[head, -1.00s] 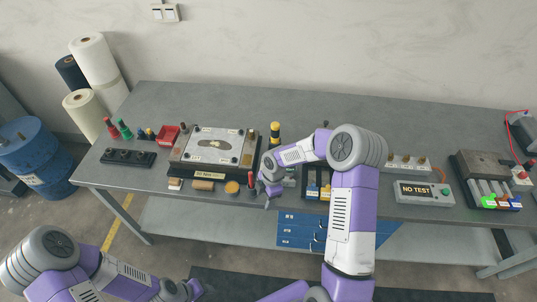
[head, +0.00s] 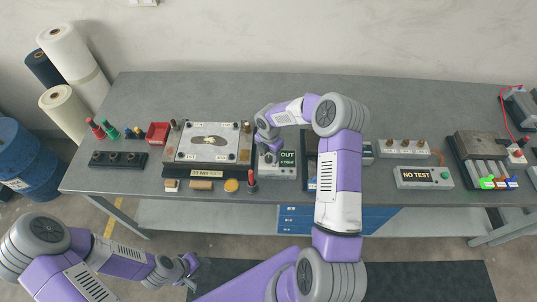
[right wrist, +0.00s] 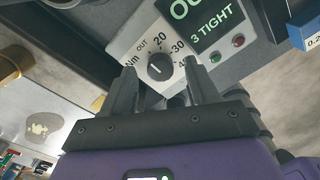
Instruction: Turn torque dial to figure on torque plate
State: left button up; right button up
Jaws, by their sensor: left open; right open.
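The torque dial (right wrist: 160,68) is a round black knob on a light panel marked OUT, 20, 30 and 40, with Nm at the left. The direction of its pointer is hard to tell. My right gripper (right wrist: 158,76) is open, its two fingers on either side of the dial; contact cannot be told. In the head view my right gripper (head: 268,148) hides the dial on the tester box (head: 280,171). A small torque plate (head: 208,173) is on the front of the fixture; its figure is too small to read surely. My left gripper (head: 192,270) is open and empty before the table.
The tester's display (head: 287,157) reads OUT and 3 TIGHT. The fixture (head: 208,143) stands just left of the tester. A red-topped tool (head: 251,179) stands between them at the front. A NO TEST box (head: 422,177) is farther right. The back of the table is clear.

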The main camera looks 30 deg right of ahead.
jog(key=shift+f, duration=0.55)
jog(key=c, duration=1)
jog(key=shift+c, duration=0.2)
